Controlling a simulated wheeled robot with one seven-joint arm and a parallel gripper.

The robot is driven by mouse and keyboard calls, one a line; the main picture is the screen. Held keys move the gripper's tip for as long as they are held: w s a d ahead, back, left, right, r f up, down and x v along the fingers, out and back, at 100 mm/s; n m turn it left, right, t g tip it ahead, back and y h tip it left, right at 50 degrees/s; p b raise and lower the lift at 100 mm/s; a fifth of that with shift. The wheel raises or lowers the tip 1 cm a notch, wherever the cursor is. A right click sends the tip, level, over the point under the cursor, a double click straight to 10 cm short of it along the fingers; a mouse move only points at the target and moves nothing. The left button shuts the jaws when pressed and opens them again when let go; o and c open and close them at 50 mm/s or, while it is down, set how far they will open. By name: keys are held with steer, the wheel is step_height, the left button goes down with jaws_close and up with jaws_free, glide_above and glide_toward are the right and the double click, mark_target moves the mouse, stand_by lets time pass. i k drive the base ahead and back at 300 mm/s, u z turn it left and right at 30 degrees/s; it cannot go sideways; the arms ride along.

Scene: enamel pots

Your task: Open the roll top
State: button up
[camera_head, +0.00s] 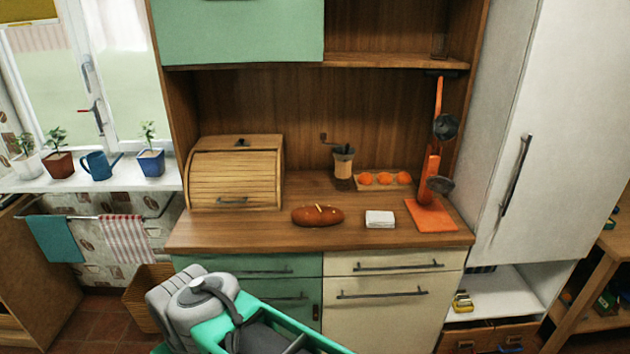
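The roll top is the slatted front (232,181) of a wooden bread box (262,143) on the left of the wooden counter. The slatted front is down and shut. A small dark handle (232,200) sits low on it, near the counter. My arm shows at the bottom of the head view, in front of the cabinet and below the counter top. My gripper's fingers are not visible in this view.
A bread loaf (318,216), a white folded cloth (380,219), a coffee grinder (343,164), a tray of orange fruit (384,179) and an orange stand (432,213) are on the counter. Counter in front of the box is clear. A green upper cabinet (238,31) hangs above.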

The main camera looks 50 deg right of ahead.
mark_target(231, 171)
steer(key=z, duration=0.75)
steer(key=k, duration=0.25)
steer(key=u, duration=0.1)
steer(key=i, duration=0.85)
steer(key=u, duration=0.8)
